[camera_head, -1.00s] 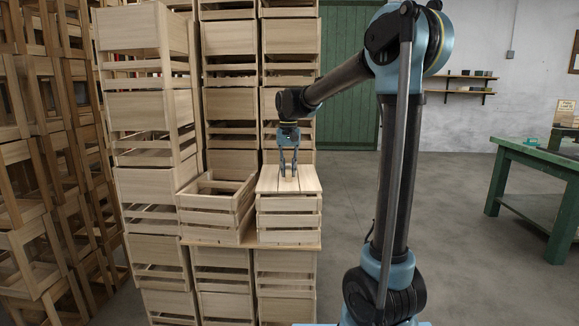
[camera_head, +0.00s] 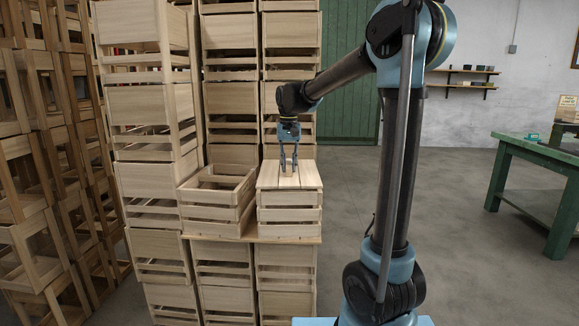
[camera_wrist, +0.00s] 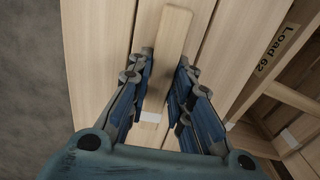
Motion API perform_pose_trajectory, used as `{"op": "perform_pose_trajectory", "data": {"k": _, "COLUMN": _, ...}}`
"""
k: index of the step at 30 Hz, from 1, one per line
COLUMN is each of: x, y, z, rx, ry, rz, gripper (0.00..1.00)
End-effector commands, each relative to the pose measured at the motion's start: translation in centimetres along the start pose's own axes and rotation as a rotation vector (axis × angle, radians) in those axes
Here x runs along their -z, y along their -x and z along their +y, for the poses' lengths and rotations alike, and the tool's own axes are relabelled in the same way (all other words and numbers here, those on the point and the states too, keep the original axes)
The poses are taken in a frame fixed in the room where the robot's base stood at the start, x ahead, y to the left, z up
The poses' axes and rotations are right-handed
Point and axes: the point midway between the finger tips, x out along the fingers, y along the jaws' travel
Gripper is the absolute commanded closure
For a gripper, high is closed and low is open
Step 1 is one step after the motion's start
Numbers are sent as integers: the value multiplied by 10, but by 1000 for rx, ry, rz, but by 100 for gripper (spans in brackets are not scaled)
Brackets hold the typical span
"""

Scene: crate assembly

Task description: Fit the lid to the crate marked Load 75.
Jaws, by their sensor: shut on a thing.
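A slatted wooden lid (camera_head: 308,180) lies across the top of the right-hand crate (camera_head: 290,216) on the stack ledge. My gripper (camera_head: 289,168) points down at the lid's middle. In the wrist view my gripper (camera_wrist: 162,88) is shut on the lid's raised wooden handle bar (camera_wrist: 174,32), with a finger on each side. The lid boards (camera_wrist: 100,50) fill much of that view. The lid looks level and on the rim; I cannot tell whether it is fully seated. No "Load 75" mark is readable.
An open crate (camera_head: 218,214) stands close at the left of the lidded one. A "Load 62" label (camera_wrist: 277,46) shows beside the lid in the wrist view. Tall crate stacks (camera_head: 152,103) rise left and behind. A green table (camera_head: 540,160) stands right, with clear floor between.

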Motion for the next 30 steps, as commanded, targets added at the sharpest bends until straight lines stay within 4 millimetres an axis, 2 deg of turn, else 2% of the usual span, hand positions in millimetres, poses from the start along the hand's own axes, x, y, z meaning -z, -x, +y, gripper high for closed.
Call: {"op": "perform_pose_trajectory", "data": {"k": 30, "x": 1, "y": -5, "z": 1, "rx": 0, "ry": -2, "rz": 0, "gripper": 100}}
